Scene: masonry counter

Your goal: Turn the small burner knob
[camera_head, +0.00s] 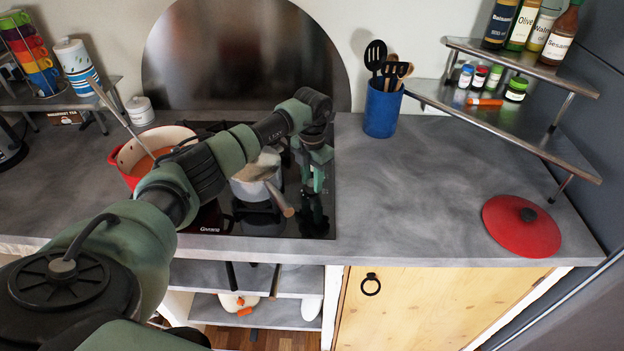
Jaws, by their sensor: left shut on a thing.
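The black glass hob (285,222) is set into the grey counter, below the round metal splash plate. My left arm reaches over it from the lower left. My left gripper (317,186) points down at the right side of the hob, with its green fingers close to the glass. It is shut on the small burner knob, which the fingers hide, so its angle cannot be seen. A grey saucepan (250,188) with a brown handle stands on the hob just left of the gripper, partly behind my arm. My right gripper is out of view.
A red pot (126,172) with orange soup and a ladle stands at the hob's left. A blue utensil holder (382,112) stands behind right of the gripper. The counter between is clear.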

